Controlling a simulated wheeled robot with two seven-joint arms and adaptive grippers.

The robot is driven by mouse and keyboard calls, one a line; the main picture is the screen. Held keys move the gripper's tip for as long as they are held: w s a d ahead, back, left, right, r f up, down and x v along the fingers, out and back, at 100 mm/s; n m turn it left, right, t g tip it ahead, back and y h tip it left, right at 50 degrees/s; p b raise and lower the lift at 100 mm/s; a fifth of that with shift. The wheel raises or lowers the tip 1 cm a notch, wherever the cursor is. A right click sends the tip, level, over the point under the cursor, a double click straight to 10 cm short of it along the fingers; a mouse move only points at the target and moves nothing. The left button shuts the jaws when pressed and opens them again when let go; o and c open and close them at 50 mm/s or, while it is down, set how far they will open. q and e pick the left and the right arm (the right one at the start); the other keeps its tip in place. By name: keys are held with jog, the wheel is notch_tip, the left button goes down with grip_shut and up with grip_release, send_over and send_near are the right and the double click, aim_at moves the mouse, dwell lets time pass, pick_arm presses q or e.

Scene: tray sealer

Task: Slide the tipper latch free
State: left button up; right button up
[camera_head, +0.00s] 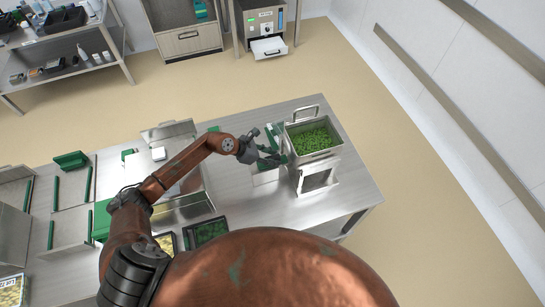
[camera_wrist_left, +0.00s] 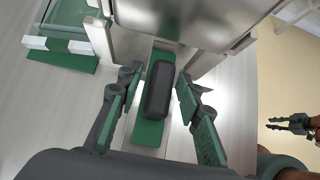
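The tipper is a metal bin (camera_head: 291,131) full of green pieces on a pale stand (camera_head: 318,178), near the right end of the steel table. In the left wrist view, a dark rounded latch handle (camera_wrist_left: 158,90) sits on a green strip (camera_wrist_left: 150,131) beside the tipper's metal body (camera_wrist_left: 185,18). My left gripper (camera_head: 276,152) is left of the tipper. In its wrist view its fingers (camera_wrist_left: 160,108) are open on both sides of the handle, with visible gaps. My right gripper (camera_wrist_left: 270,123) shows at the right edge of that view, its fingers apart and empty.
A green-and-white piece (camera_wrist_left: 62,45) lies left of the latch. A steel machine, dark trays of green pieces (camera_head: 206,232) and green guides occupy the table's left and middle. The table's front right (camera_head: 345,195) is bare. Shelves and cabinets stand behind.

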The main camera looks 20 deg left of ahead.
pick_arm(q)
jog(key=shift+s, duration=0.15)
jog(key=c, duration=0.5)
jog(key=shift+c, duration=1.3)
grip_shut()
pick_arm(e)
jog(key=shift+s, duration=0.45)
jog(key=shift+w, duration=0.15)
